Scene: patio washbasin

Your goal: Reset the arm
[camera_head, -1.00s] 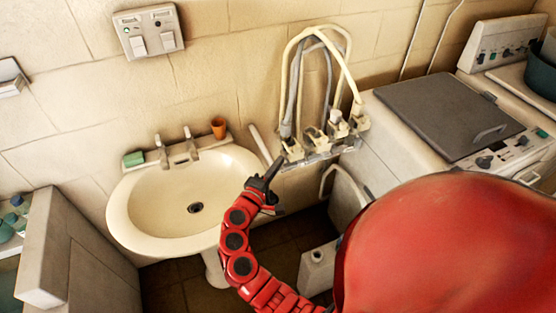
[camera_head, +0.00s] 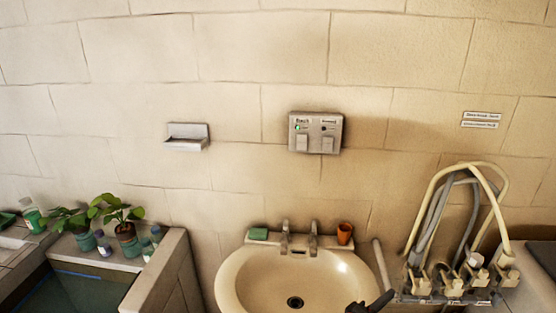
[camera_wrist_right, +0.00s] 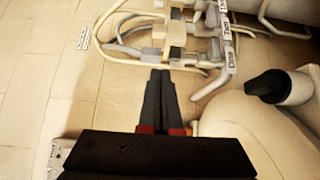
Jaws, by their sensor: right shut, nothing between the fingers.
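My right gripper (camera_head: 371,303) shows at the bottom edge of the head view, over the right side of the washbasin (camera_head: 232,287). In the right wrist view its two dark fingers (camera_wrist_right: 162,78) lie together, shut and empty. They point toward the hoses and pale valve fittings (camera_wrist_right: 172,42) on the wall, apart from them as far as I can tell. The rest of the right arm is below the head view. My left gripper is in neither view.
A switch box (camera_head: 316,132) is on the wall. Hoses and valves (camera_head: 452,285) are at right, potted plants (camera_head: 127,232) at left. The wall between is mostly bare.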

